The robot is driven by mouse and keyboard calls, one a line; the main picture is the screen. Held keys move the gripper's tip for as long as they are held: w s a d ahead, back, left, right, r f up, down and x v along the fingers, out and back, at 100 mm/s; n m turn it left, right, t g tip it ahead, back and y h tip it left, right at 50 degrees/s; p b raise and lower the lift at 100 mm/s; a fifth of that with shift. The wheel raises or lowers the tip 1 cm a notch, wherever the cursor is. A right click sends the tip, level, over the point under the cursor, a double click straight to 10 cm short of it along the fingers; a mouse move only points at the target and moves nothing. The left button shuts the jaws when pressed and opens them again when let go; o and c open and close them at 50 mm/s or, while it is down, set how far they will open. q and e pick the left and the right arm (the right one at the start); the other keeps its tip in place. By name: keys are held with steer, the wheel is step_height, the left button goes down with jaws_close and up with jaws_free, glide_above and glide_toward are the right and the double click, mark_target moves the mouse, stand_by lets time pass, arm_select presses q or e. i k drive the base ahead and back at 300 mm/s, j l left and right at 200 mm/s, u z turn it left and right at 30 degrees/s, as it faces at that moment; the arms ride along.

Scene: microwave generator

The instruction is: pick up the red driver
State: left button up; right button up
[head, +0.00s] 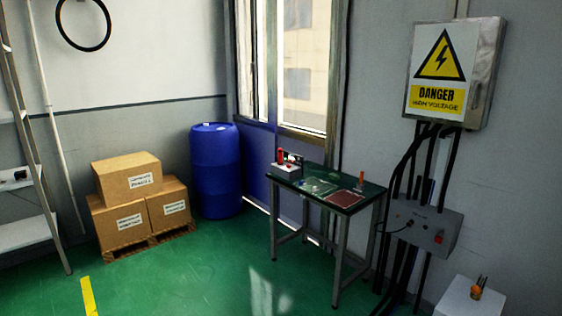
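A small workbench (318,191) with a dark green top and grey legs stands by the window wall. At its right end a small orange-red upright item (361,179) could be the red driver, but it is too small to tell. At the bench's left end a small light-coloured box (287,169) has a red upright item (281,156) and dark parts on it. A dark red flat piece (343,198) lies at the front of the top, beside a clear or pale flat item (316,186). Neither of my grippers is in view.
A blue barrel (215,172) and stacked cardboard boxes (127,179) on a pallet stand left of the bench. A danger cabinet (436,98), cables and a grey control box (425,228) are on the right wall. A white stand (465,300) is front right. The green floor (200,270) ahead is clear.

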mark_target(280, 163)
steer(key=i+u, duration=0.2)
steer(key=i, duration=1)
steer(key=i+z, duration=0.1)
steer(key=i, duration=0.45)
steer(key=i+j, duration=0.15)
steer(key=i, duration=0.4)
steer(key=i+z, duration=0.15)
steer(key=i, duration=0.35)
steer(key=i+j, duration=0.2)
steer(key=i, duration=0.35)
steer(key=i+j+z, duration=0.15)
steer(key=i, duration=0.4)
steer(key=i+j+z, duration=0.25)
steer(key=i, duration=0.15)
